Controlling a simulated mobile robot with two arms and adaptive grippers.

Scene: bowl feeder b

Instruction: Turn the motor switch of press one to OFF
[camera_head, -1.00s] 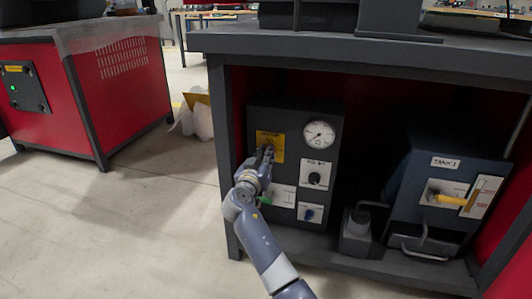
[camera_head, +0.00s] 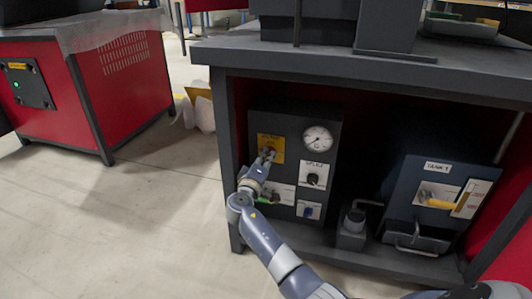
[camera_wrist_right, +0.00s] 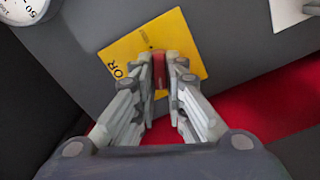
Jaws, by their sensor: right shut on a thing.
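The motor switch has a yellow plate (camera_head: 264,146) on the dark control panel (camera_head: 329,119) under the bench. In the right wrist view the yellow plate (camera_wrist_right: 188,38) shows tilted, with part of a word ending in "OR". A red switch handle (camera_wrist_right: 159,72) stands out from it between the fingers. My right gripper (camera_head: 268,156) is at this plate, and in the wrist view its fingers (camera_wrist_right: 160,75) are shut on the red handle. The fingers hide part of the plate and the handle's exact angle is hard to tell. My left gripper is not in view.
On the same panel are a round gauge (camera_head: 318,138), a black knob plate (camera_head: 313,175) and a blue knob (camera_head: 307,211). A tank unit with a yellow lever (camera_head: 440,204) stands at right. The bench top (camera_head: 400,63) overhangs the panel.

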